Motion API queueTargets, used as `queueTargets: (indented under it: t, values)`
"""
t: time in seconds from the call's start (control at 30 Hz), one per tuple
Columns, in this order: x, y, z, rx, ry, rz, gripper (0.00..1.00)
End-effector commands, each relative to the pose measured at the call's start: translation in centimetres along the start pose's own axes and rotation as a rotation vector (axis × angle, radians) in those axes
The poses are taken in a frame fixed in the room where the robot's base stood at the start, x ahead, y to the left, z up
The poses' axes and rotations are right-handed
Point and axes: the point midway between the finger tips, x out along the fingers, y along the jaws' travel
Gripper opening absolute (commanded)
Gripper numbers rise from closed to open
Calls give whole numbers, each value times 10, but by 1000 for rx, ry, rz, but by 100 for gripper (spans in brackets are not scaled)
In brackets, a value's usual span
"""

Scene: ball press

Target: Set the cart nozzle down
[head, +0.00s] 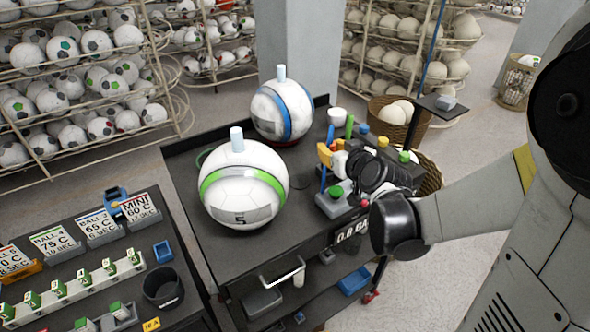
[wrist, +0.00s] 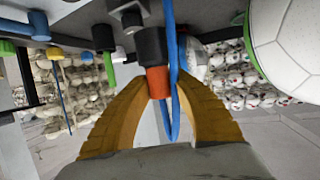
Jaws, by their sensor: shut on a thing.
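The cart nozzle (wrist: 157,82), a dark cylinder with an orange collar, is between the yellow fingers of my gripper (wrist: 163,92) in the wrist view. A blue hose (wrist: 170,40) runs alongside it and passes between the fingers. In the head view my gripper (head: 327,158) is over the right part of the dark cart top (head: 285,240), to the right of the green-banded ball. A piece of blue hose (head: 324,179) shows below the fingers. The nozzle itself is mostly hidden there by my gripper and wrist.
A ball with a green band (head: 243,190) and one with a blue band (head: 283,112) stand on the cart, each with a pale blue plug on top. A grey block with a green cap (head: 338,193) is near my gripper. A white cup (head: 337,116) stands behind.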

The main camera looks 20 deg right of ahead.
Motion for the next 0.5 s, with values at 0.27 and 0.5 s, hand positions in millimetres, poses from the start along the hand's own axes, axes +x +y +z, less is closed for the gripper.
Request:
queueTargets:
  t: [0.27, 0.5]
  values:
    - [62, -49, 21, -4, 1, -5, 0]
    - [80, -62, 27, -1, 0, -1, 0]
